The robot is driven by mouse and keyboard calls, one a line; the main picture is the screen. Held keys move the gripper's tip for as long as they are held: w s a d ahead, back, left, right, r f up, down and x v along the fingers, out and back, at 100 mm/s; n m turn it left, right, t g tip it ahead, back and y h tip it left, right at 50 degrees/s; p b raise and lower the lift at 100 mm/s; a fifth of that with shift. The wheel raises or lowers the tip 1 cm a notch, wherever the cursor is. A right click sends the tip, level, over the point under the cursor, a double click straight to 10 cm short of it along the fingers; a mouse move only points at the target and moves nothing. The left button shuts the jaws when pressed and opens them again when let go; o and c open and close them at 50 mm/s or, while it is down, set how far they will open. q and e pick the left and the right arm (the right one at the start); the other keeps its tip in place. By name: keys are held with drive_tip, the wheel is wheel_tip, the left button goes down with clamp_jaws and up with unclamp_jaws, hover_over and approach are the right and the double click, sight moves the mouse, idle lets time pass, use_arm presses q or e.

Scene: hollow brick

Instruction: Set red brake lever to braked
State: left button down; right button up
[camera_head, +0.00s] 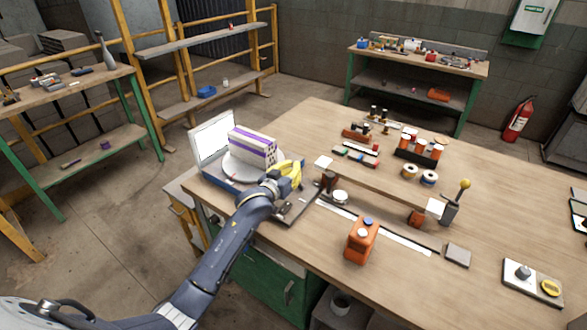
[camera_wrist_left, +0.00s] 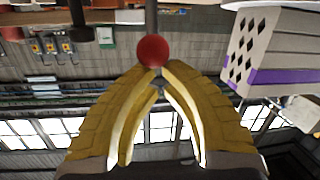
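The red ball knob (camera_wrist_left: 152,52) of the brake lever shows in the left wrist view, right at the tips of my left gripper (camera_wrist_left: 160,72). The yellow fingers curve inward and their tips nearly meet, with the knob just beyond or against them; I cannot tell if they touch. In the head view my left gripper (camera_head: 296,172) is above the left part of the workbench, beside a white and purple hollow brick (camera_head: 252,146). The red knob is hidden there, and the lever's base cannot be made out. My right gripper is not in view.
The brick stands on a round plate (camera_head: 240,174) near a white upright panel (camera_head: 211,138). A yellow-knobbed lever (camera_head: 450,208), an orange box (camera_head: 361,240) and a rail with blocks lie rightward on the wooden workbench (camera_head: 310,125).

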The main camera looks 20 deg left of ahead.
use_arm(q)
drive_tip(key=shift+w+r, duration=0.1)
drive_tip(key=s+a+r, duration=0.1)
drive_tip(key=s+r, duration=0.2)
drive_tip(key=s, duration=0.4)
drive_tip(key=shift+s+a+r, duration=0.15)
drive_tip(key=shift+s+a, duration=0.05)
drive_tip(key=shift+a, duration=0.05)
idle(0.4)
idle(0.5)
